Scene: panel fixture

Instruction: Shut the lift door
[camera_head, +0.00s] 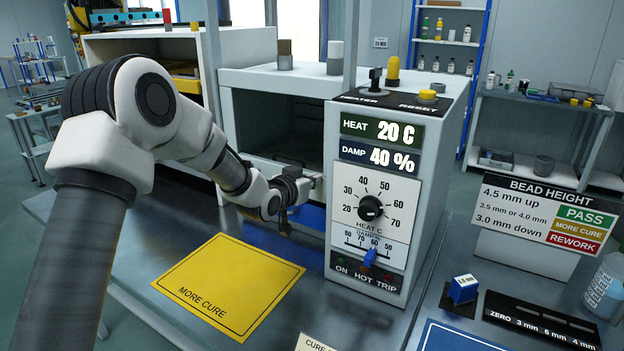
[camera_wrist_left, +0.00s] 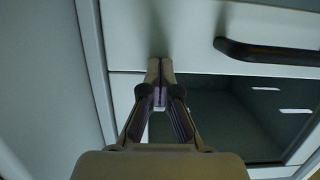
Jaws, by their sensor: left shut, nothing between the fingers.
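The cabinet (camera_head: 262,80) with the heat and damp panel stands in the middle of the head view. Its front shows a dark opening (camera_head: 275,125) left of the panel, with a pale strip along the lower part. In the left wrist view, a pale panel (camera_wrist_left: 190,30) carries a black bar handle (camera_wrist_left: 265,52); a dark recess (camera_wrist_left: 230,110) shows below it. How far the door is open I cannot tell. My left gripper (camera_head: 314,181) is at the lower front of the cabinet. Its fingertips (camera_wrist_left: 158,68) are together, empty, left of the handle and apart from it.
The heat panel (camera_head: 372,205) juts forward just right of the left gripper. A yellow MORE CURE mat (camera_head: 230,285) lies on the bench in front. A bead height sign (camera_head: 545,215) and a blue block (camera_head: 463,289) stand at the right.

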